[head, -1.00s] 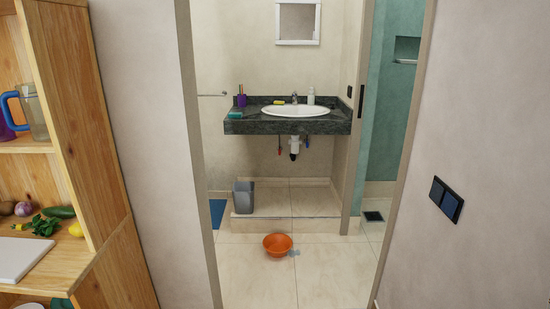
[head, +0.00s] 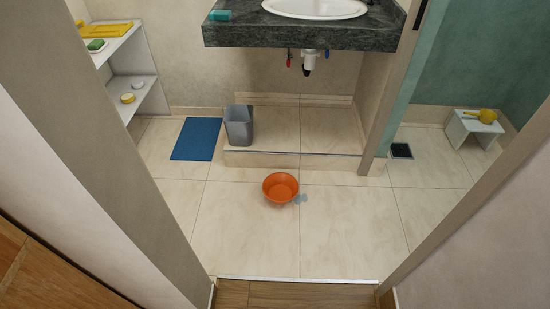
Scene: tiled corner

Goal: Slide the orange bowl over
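The orange bowl (head: 280,187) sits upright on the beige tiled floor, near the middle of the head view, in front of a low tiled step. A small grey-blue patch (head: 300,198) shows on the floor at the bowl's right side; I cannot tell what it is. Neither of my grippers is in view.
A doorway with a metal threshold (head: 298,280) lies before me. A grey bin (head: 239,125) stands on the step's left end beside a blue mat (head: 196,139). A dark sink counter (head: 300,34) overhangs the step. A white stool (head: 474,128) stands at right. Floor around the bowl is mostly clear.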

